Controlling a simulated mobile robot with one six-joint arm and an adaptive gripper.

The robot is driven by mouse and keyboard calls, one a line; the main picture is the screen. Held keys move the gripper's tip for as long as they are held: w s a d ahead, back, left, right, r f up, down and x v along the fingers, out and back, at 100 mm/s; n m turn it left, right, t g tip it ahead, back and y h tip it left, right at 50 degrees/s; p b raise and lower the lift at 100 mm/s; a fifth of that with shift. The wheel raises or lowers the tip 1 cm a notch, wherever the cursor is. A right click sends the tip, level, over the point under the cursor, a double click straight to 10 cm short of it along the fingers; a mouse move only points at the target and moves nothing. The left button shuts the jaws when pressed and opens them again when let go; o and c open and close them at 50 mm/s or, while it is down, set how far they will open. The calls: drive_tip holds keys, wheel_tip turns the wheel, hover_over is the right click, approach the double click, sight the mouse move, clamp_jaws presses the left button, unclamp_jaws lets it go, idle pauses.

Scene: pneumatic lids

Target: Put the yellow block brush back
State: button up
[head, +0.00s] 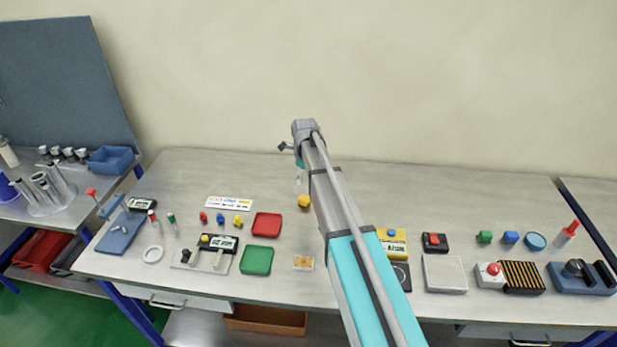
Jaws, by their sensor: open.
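A small rounded yellow piece (304,201) stands alone on the workbench, just left of my arm; it may be the yellow block brush, but it is too small to be sure. Another small yellow piece (237,219) stands at the right end of a short row with a red piece (203,216) and a blue piece (220,217). My gripper (284,147) is small and partly hidden at the far end of my arm, above the back of the bench. It is open, apart from the yellow pieces, and I see nothing held in it.
A red tray (267,224) and a green tray (257,260) lie left of my arm. My arm hides the bench middle; the back strip is mostly clear.

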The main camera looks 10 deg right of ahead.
idle(0.5)
drive_tip(key=shift+s, duration=0.1)
drive_tip(key=s+d+n, duration=0.1)
drive_tip(key=s+n, duration=2.5)
drive_tip(key=s, duration=0.2)
drive_tip(key=shift+s, duration=0.25)
